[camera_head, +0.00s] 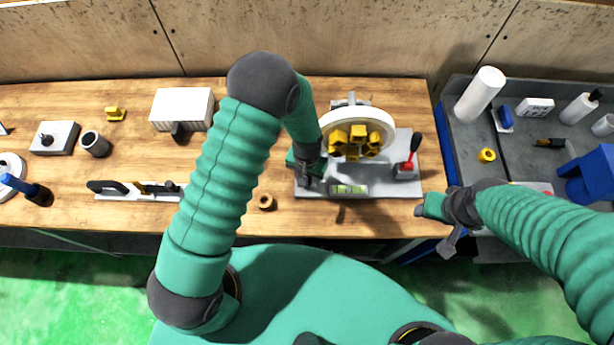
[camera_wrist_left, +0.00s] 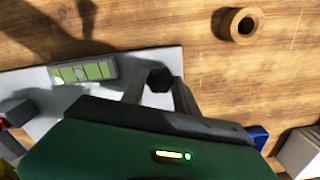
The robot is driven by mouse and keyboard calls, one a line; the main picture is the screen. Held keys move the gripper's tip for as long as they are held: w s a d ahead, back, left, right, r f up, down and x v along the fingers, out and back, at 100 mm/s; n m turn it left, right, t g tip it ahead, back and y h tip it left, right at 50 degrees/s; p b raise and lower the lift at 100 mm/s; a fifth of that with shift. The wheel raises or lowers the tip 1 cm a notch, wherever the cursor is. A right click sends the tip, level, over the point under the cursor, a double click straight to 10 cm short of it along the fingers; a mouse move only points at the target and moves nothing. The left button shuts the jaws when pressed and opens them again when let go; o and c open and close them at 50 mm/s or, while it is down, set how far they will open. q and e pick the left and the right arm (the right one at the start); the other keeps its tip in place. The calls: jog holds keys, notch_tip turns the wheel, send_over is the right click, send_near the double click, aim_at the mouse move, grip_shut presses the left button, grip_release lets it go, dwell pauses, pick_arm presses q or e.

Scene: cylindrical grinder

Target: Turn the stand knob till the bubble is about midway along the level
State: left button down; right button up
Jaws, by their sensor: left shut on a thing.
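The grey stand (camera_head: 400,188) sits on the wooden bench and carries a white wheel (camera_head: 372,116) with yellow parts. The green level (camera_head: 348,189) lies along its front edge and also shows in the wrist view (camera_wrist_left: 83,73). A pale spot lies near the vial's left end in the wrist view, but I cannot surely tell the bubble from the markings. My left gripper (camera_head: 306,180) is at the stand's front left corner, shut on the dark stand knob (camera_wrist_left: 160,79). My right gripper (camera_head: 433,228) is open and empty off the bench's front right.
A red-based lever with a black handle (camera_head: 414,144) stands on the stand's right side. A brown ring (camera_head: 265,201) lies left of the stand. A white box (camera_head: 182,108) is farther left. A grey tray (camera_head: 453,120) with bottles and blue items is at right.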

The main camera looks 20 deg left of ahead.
pick_arm(q)
jog(key=n, duration=0.3)
jog(key=c, duration=1.3)
grip_release()
jog(key=o, duration=0.4)
jog(key=shift+s+r, duration=0.1)
jog(key=shift+s, duration=0.05)
jog(key=shift+c, duration=0.2)
